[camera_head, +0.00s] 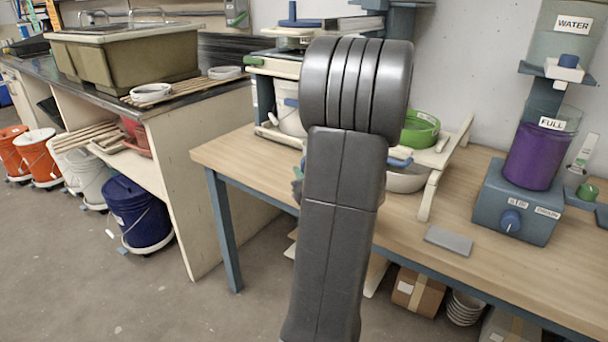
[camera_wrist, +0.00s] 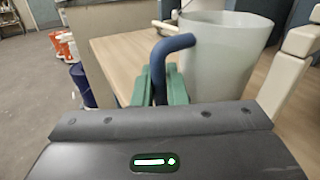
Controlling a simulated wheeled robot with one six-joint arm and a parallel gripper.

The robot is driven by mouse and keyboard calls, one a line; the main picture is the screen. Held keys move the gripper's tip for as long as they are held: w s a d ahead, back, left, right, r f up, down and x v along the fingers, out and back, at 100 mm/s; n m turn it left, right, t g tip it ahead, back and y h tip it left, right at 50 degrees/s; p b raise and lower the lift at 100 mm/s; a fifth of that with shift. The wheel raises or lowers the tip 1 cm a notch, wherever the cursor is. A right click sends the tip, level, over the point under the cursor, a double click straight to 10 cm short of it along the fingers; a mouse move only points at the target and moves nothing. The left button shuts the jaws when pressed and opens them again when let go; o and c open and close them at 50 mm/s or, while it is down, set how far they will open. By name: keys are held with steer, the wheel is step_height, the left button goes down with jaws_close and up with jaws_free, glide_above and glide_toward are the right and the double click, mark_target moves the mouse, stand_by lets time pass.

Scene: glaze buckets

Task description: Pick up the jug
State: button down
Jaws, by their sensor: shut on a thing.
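The jug (camera_wrist: 228,58) is pale grey with a thick blue handle (camera_wrist: 172,44), and stands out in the wrist view right of centre. My gripper (camera_wrist: 160,82) has green fingers, and they are shut on the blue handle. The jug's body is to the right of the fingers and looks about upright. Its base is hidden behind my wrist, so I cannot tell whether it touches the table. In the head view my arm hides the gripper and most of what is behind it, and I cannot make out the jug there for sure.
The wooden table (camera_head: 470,262) holds a rack with a green basin (camera_head: 420,128), a grey slab (camera_head: 448,240) and a dispenser with a purple tank (camera_head: 533,155). A sink counter (camera_head: 215,92) stands left. Buckets, including a blue one (camera_head: 138,214), stand on the floor. Open floor lies front left.

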steer(key=shift+r+p, duration=1.3)
steer(key=shift+r, duration=3.15)
steer(key=shift+r, duration=0.15)
